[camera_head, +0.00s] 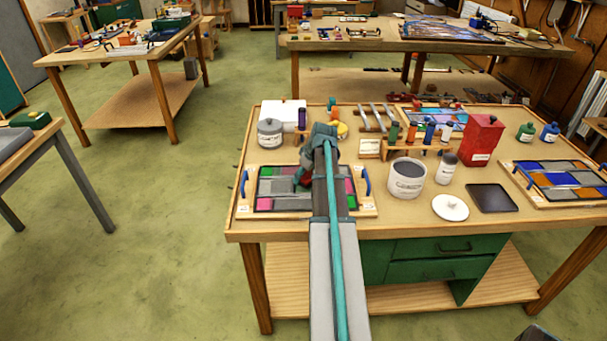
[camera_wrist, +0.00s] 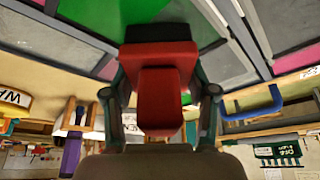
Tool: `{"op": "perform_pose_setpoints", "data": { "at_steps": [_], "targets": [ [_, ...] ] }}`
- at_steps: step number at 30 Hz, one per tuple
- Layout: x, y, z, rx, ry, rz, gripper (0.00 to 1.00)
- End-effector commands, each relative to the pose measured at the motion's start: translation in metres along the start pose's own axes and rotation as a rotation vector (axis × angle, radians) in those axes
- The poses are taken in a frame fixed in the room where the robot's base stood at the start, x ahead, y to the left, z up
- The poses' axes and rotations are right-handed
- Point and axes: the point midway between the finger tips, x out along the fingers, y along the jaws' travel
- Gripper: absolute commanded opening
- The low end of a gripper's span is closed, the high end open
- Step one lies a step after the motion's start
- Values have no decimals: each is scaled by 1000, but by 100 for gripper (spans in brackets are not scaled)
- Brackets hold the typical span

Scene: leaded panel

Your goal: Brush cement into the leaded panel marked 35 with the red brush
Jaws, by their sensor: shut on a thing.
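A leaded panel (camera_head: 276,204) of green, pink, purple and grey pieces lies in a wooden frame with blue handles at the table's left front. Its labels are too small to read, so I cannot tell if it is 35. My gripper (camera_head: 308,172) is over this panel, shut on the red brush (camera_wrist: 168,85). The brush's red body also shows in the head view (camera_head: 304,179), low over the panel's middle. In the wrist view, the panel's green piece (camera_wrist: 120,12) is close beyond the brush. I cannot tell whether the bristles touch the glass. My arm hides part of the panel.
An open grey-filled tub (camera_head: 407,185) stands right of my arm, with a white lid (camera_head: 450,207) and dark tray (camera_head: 492,198) farther right. A rack of coloured handles (camera_head: 420,146) and a red box (camera_head: 481,140) stand behind. A second panel (camera_head: 562,180) lies at the right.

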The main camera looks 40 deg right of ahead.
Motion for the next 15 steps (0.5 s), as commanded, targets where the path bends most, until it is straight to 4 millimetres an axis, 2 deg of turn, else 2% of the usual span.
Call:
{"op": "perform_pose_setpoints", "data": {
  "at_steps": [7, 15],
  "targets": [
    [-1, -3, 3, 0, 0, 0, 29],
    [-6, -16, 15, 0, 0, 0, 29]
  ]
}}
